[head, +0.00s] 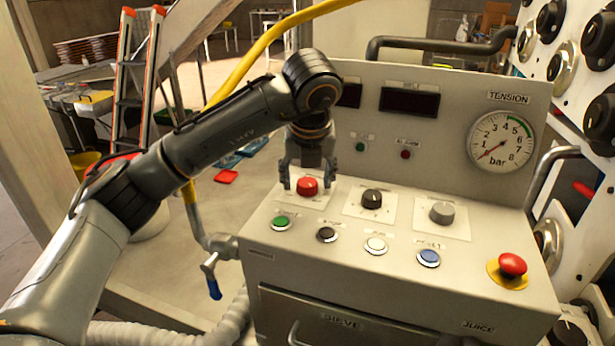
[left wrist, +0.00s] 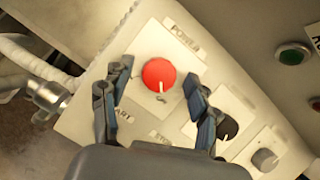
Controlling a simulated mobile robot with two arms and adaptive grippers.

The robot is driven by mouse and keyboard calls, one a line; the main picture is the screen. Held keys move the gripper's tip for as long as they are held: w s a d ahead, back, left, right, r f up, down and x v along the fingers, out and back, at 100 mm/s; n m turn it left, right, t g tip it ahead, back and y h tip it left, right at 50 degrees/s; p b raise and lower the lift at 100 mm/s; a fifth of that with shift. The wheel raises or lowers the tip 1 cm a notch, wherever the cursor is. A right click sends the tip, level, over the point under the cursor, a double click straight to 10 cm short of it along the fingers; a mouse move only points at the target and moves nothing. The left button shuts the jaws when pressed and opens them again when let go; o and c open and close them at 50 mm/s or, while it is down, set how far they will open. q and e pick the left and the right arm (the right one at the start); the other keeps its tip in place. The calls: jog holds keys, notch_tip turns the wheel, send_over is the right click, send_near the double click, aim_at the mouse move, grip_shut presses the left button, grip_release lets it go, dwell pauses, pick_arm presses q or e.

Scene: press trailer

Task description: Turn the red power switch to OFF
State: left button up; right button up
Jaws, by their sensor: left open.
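The red power switch (head: 307,187) is a round knob at the left of the panel's knob row. In the left wrist view the red switch (left wrist: 159,75) shows a white pointer line running down toward a small mark below it, under a POWER label. My left gripper (head: 309,178) comes down over the switch from above. In the left wrist view its open fingers (left wrist: 158,92) stand on either side of the knob, with visible gaps, so it does not grip the knob. My right gripper is in neither view.
A black knob (head: 372,198) and a grey knob (head: 441,212) sit to the right of the switch. Green (head: 281,222), black, white and blue buttons line the front. A red emergency button (head: 512,265) is at the right. A blue-handled valve (head: 213,280) juts out at left.

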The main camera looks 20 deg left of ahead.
pick_arm(q)
jog(key=shift+r, duration=0.15)
jog(key=v, duration=1.1)
jog(key=shift+s+r, duration=0.2)
jog(key=shift+r, duration=0.15)
